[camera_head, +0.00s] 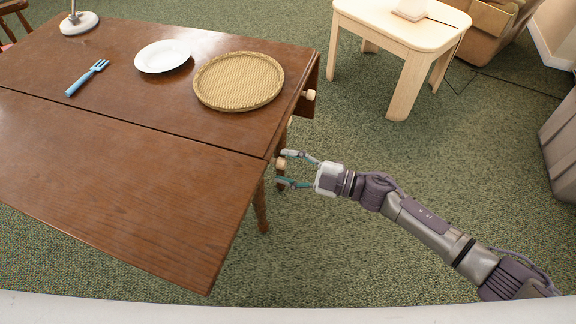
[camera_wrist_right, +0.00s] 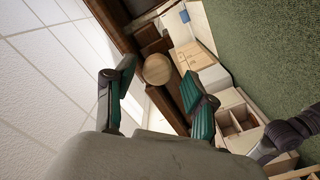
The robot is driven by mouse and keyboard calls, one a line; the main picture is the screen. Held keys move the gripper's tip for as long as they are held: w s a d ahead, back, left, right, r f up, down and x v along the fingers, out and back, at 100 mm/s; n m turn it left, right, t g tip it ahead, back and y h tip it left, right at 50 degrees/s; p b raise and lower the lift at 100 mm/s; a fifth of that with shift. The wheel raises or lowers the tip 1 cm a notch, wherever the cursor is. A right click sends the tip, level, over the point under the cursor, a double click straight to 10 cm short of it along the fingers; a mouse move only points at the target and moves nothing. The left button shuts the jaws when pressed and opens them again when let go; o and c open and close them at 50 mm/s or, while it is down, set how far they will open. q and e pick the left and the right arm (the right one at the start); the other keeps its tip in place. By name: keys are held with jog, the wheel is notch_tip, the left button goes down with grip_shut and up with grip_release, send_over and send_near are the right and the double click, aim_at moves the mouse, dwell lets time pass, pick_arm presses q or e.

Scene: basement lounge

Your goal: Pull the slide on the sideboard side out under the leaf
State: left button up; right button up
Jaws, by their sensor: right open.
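The brown wooden table (camera_head: 120,160) has a long seam, and its near leaf (camera_head: 130,195) lies about level with the top. A pale round knob (camera_head: 281,162) sticks out at the table's end, by the leaf's right corner. Another pale knob (camera_head: 309,95) shows farther back on the same end. My right gripper (camera_head: 281,169) is open at the nearer knob. In the right wrist view the round wooden knob (camera_wrist_right: 157,69) shows between the spread fingers; contact cannot be told. The slide's bar is mostly hidden under the top. My left gripper is not in view.
On the table are a woven round tray (camera_head: 240,81), a white plate (camera_head: 163,56), a blue fork (camera_head: 88,77) and a lamp base (camera_head: 79,23). A pale side table (camera_head: 402,28) stands at the back right.

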jog(key=v, duration=1.2)
